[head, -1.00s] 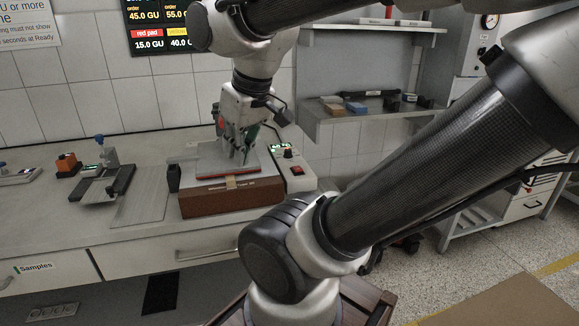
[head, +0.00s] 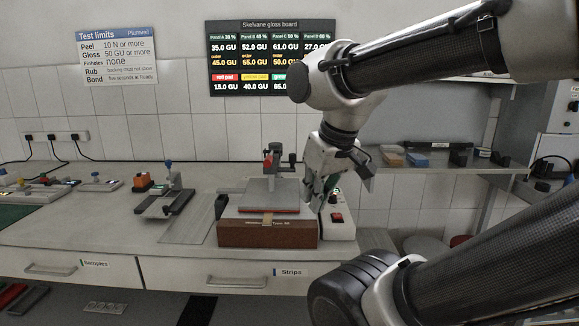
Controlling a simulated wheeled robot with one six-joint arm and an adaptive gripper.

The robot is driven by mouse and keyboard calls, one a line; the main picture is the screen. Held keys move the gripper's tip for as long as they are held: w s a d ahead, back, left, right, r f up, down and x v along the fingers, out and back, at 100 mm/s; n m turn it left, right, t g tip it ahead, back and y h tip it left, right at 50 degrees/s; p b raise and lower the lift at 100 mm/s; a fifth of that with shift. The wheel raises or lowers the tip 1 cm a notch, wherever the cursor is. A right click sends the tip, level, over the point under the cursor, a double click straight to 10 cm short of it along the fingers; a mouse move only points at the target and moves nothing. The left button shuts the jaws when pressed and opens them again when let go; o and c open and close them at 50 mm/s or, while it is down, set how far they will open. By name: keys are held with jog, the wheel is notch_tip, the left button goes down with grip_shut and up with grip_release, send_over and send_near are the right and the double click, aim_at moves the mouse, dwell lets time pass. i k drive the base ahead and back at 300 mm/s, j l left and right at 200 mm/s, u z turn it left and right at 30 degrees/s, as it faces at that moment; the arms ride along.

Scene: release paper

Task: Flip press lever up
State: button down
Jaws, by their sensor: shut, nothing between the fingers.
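The press (head: 268,232) stands on the bench, with a brown base and a grey upper plate (head: 270,192) over a thin red layer. Dark and red parts (head: 270,160) rise above the plate at the back. I cannot tell for sure which of them is the lever, or its angle.
The white control box (head: 340,228) with a red switch stands right of the press. A small stand with a blue knob (head: 168,198) is to the left. A shelf (head: 440,168) with blocks is at the right. The bench's front strip is clear.

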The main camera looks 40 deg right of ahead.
aim_at(269, 160)
jog(key=k+l+u, duration=0.3)
jog(key=k+l, duration=1.5)
jog(key=i+l+u, duration=0.15)
jog(key=i+l, duration=0.25)
jog(key=i+l+u, duration=0.15)
jog(key=i+l, duration=0.25)
jog(key=l, duration=0.1)
